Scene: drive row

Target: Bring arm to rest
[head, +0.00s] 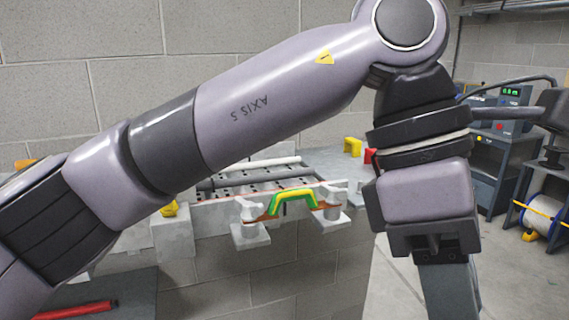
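My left arm (282,95) comes in from the left, stretches across the upper middle of the head view and bends down at the right. Its gripper (447,288) hangs down near the bottom edge. Only one broad finger side shows and the tips are cut off by the frame, so its opening is hidden. I see nothing held in the part that shows. My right arm and gripper are not in view.
Behind the arm is a block-wall ledge with grey rollers (255,178) and a green-and-yellow handle-shaped part (293,200) at its front. A yellow piece (353,146) sits farther back. A machine cabinet (503,155) and cable reel (541,215) stand right. Floor (398,285) shows between.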

